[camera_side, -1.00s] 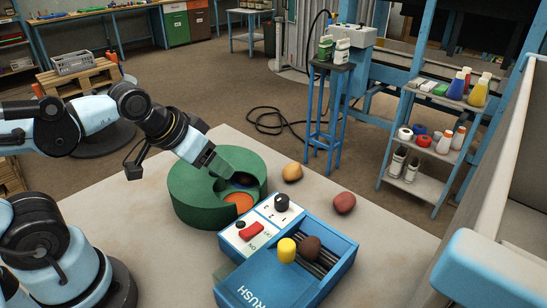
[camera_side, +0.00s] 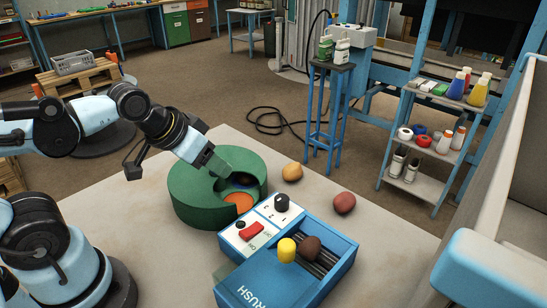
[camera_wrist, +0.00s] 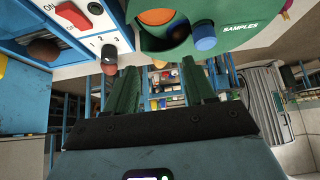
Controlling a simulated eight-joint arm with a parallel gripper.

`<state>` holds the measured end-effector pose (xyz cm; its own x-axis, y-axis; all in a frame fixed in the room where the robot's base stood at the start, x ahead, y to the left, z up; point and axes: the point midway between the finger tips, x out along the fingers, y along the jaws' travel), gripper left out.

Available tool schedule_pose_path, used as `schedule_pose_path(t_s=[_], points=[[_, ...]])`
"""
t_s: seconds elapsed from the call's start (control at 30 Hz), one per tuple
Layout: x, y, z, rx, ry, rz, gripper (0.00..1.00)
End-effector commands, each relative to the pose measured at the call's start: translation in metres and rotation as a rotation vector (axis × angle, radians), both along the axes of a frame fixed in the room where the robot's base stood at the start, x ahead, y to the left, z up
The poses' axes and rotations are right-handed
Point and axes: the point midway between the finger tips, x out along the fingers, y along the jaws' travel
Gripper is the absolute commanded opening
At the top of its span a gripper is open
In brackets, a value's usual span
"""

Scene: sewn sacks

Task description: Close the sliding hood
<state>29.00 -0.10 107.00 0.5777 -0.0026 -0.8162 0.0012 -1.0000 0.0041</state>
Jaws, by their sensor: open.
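The blue machine (camera_side: 262,285) has a blue sliding hood (camera_side: 255,290) with partly visible lettering ending in "RUSH". A yellow knob (camera_side: 287,250) stands at the hood's edge. The bay beside it is uncovered, showing dark rollers (camera_side: 325,262) and a brown lump (camera_side: 310,247). My gripper (camera_side: 216,165) is open and empty, over the green round container (camera_side: 190,207), left of and behind the machine in the side view. In the wrist view its two green fingers (camera_wrist: 160,85) stand apart with nothing between them. Only part of the machine (camera_wrist: 120,35) shows at the wrist view's upper left.
The machine's white panel carries a red switch (camera_side: 251,230) and a black dial (camera_side: 281,202). The container's orange (camera_side: 238,201) and dark openings face up. Two lumps, tan (camera_side: 292,172) and reddish (camera_side: 344,203), lie on the table. The table right of the machine is clear.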

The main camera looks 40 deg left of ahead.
Motion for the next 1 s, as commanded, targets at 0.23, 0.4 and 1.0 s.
schedule_pose_path(t_s=[0.23, 0.4, 1.0], points=[[0.011, -0.056, 0.029, -0.1, 0.164, 0.01, 0.55], [0.008, -0.122, 0.058, -0.141, 0.369, 0.064, 0.55], [-0.022, -0.214, 0.081, -0.064, 0.616, 0.217, 0.55]])
